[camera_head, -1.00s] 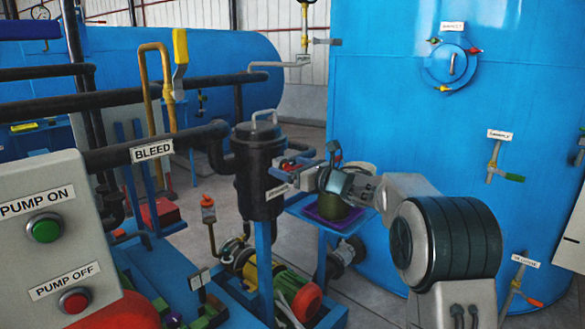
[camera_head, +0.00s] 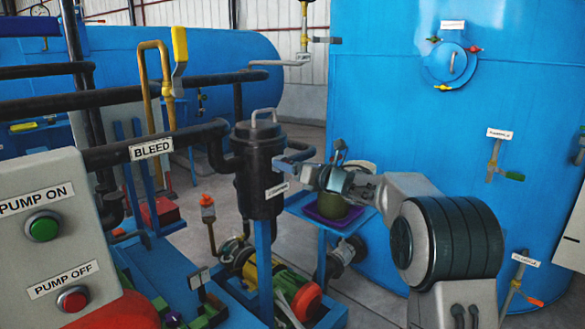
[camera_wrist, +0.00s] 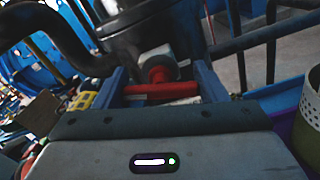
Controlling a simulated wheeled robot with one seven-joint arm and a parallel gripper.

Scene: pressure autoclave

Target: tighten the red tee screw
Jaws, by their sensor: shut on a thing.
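The red tee screw (camera_wrist: 160,90) shows in the wrist view as a red crossbar with a round red hub behind it, on the side of a black upright canister. The canister (camera_head: 258,185) stands in the middle of the head view. My gripper (camera_wrist: 161,76) has its two blue-grey fingers on either side of the crossbar, shut on its ends. In the head view, my gripper (camera_head: 292,168) reaches the canister's right side from the right. The tee screw is hidden there behind the fingers.
A purple tray (camera_head: 325,217) with a green pot stands on a blue stand just below my wrist. A large blue tank (camera_head: 400,110) is behind my arm. Black pipes (camera_head: 110,160) run to the canister from the left. A control box (camera_head: 40,230) is at the left.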

